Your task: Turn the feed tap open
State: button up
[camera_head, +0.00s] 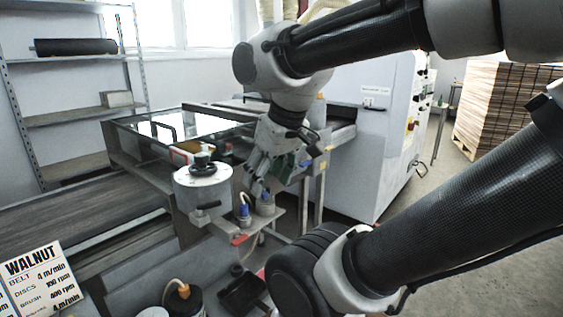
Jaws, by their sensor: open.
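A pale round feed pot (198,193) with a dark knob on its lid stands beside the conveyor, left of my gripper. A dark tap-like fitting (207,207) shows low on its front. A small red handle-like part (240,239) sits lower, under a bracket; I cannot tell which of these is the feed tap. My gripper (258,184) points down to the right of the pot and is open. It appears empty, just above or behind two small fittings with blue parts (244,208). Its fingertips are partly unclear, and I cannot tell whether it touches anything.
A dark conveyor belt (75,215) runs at left. A large white machine (365,150) stands behind my arm. A dark tray (241,290) and a jar (184,299) are below. A WALNUT settings card (40,278) is at lower left.

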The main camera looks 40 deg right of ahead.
aim_at(301, 164)
jog(key=i+l+z, duration=0.15)
jog(key=z, duration=1.05)
